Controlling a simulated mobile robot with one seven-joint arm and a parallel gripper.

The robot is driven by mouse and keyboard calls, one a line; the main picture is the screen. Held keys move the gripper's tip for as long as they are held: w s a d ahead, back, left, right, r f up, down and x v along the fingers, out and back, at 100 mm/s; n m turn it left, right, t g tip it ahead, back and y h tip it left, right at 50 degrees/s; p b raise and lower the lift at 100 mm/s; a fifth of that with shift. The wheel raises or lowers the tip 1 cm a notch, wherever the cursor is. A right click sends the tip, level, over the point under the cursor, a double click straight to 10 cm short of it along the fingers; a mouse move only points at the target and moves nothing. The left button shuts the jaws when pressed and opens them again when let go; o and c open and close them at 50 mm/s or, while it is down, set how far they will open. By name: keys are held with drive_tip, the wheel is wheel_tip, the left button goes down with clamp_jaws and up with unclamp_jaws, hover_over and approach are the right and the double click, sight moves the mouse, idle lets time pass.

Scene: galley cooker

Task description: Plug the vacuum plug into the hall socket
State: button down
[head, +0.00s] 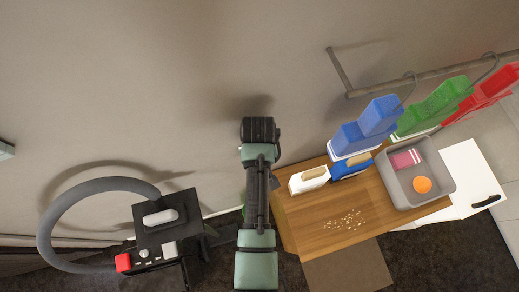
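My arm stands upright in the middle of the head view, and its dark end (260,131) is close in front of the wall. The fingers cannot be made out, so I cannot tell whether the gripper is open or holds anything. A black vacuum (178,222) with a white handle, a red button and a thick grey hose (62,205) stands at the lower left. I cannot make out its plug or a socket. A small pale object (5,150) is cut off at the left edge; I cannot tell what it is.
Right of my arm, a wooden top (300,232) carries crumbs, a white brush (309,179), a blue brush (351,168) and a grey tub (443,178). The wall's upper left is bare.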

drive_tip(key=shift+w+a+r, duration=0.1)
drive_tip(key=shift+w, duration=0.25)
idle(0.4)
unclamp_jaws()
idle(0.4)
wheel_tip(320, 180, up, 8)
drive_tip(key=p, duration=0.8)
drive_tip(key=shift+r, duration=0.95)
